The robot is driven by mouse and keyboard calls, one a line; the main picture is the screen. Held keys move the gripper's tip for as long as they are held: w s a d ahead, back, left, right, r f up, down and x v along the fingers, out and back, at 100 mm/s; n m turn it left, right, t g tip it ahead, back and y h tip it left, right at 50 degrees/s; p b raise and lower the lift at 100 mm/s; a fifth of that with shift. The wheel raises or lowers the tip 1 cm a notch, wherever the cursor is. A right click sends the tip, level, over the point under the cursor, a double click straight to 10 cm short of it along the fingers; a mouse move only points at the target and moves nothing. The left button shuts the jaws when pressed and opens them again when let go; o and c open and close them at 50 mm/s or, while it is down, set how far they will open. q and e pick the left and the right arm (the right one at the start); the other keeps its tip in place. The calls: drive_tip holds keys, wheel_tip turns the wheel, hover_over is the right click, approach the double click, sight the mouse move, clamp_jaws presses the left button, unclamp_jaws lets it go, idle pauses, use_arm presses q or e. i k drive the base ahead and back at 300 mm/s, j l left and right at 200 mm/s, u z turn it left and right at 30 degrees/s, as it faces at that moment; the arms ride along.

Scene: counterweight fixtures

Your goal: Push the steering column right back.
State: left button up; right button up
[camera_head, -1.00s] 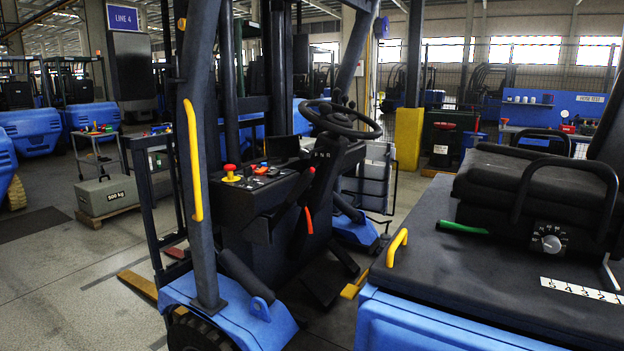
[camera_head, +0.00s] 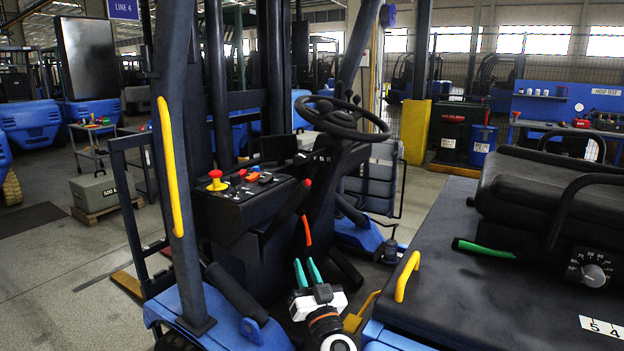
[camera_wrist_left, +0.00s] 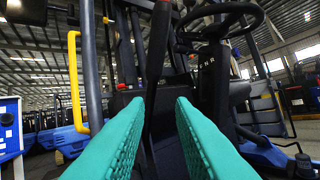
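The steering column (camera_head: 325,190) of the forklift stands upright at the middle of the head view, with the black steering wheel (camera_head: 345,118) on top. It also shows in the left wrist view (camera_wrist_left: 213,88), right of centre, under the wheel. A lever with a red grip (camera_head: 307,231) hangs by the column's lower left side. My left gripper (camera_head: 307,270), with green fingers, is below and in front of the column, pointing up at it. Its fingers are apart with nothing between them, and it touches nothing that I can see. My right gripper is not in view.
The dash with a red knob (camera_head: 215,175) is left of the column. A yellow handrail (camera_head: 170,165) runs up the left post. The seat (camera_head: 550,190) and blue body with a yellow grab handle (camera_head: 407,276) are at right. The footwell between is narrow.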

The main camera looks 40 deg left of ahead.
sight(325, 170)
drive_tip(key=i+j, duration=0.7)
drive_tip(key=i, duration=0.15)
